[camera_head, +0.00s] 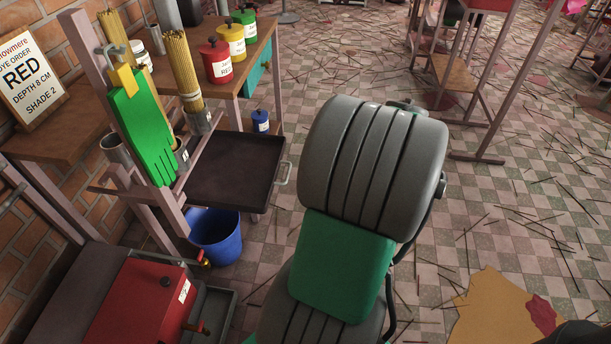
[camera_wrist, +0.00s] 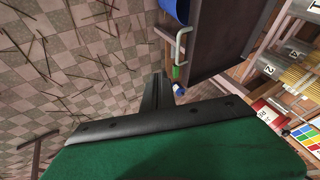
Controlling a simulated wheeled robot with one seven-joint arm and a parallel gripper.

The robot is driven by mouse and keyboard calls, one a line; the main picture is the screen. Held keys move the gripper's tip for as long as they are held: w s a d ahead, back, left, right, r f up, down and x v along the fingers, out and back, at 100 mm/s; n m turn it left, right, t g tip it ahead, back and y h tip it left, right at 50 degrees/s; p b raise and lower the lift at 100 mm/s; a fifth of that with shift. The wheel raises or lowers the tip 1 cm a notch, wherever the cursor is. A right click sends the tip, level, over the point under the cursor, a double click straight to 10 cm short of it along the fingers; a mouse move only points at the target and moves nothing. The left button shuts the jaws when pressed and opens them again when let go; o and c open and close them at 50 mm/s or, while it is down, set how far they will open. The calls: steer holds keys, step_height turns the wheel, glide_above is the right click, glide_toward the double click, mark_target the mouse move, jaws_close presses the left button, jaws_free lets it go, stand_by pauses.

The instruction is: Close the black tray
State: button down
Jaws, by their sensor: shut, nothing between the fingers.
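The black tray (camera_head: 232,172) is a flat, shallow pan that sticks out from the wooden frame in the head view, with nothing on it. A pale metal handle (camera_head: 283,173) is on its right end. In the wrist view the tray (camera_wrist: 215,38) is a dark panel at the upper right, with the handle (camera_wrist: 181,46) on its near end. My gripper (camera_wrist: 158,78) is shut and empty, its dark fingertips a little below and left of the handle in the picture and apart from it. My own grey and green arm covers the gripper in the head view.
A blue bucket (camera_head: 214,236) stands below the tray, and a blue jar (camera_head: 261,122) is behind it. A green glove (camera_head: 147,135) hangs at the frame. A red box (camera_head: 140,300) is at the lower left. Floor right of the handle is open, with scattered sticks.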

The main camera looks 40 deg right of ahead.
steer(key=w+a+f+b, duration=0.2)
steer(key=w+f+b, duration=0.1)
steer(key=w+f, duration=0.5)
steer(key=shift+w+a+f+b, duration=0.15)
steer(key=shift+a+b, duration=0.1)
steer(key=shift+b, duration=0.05)
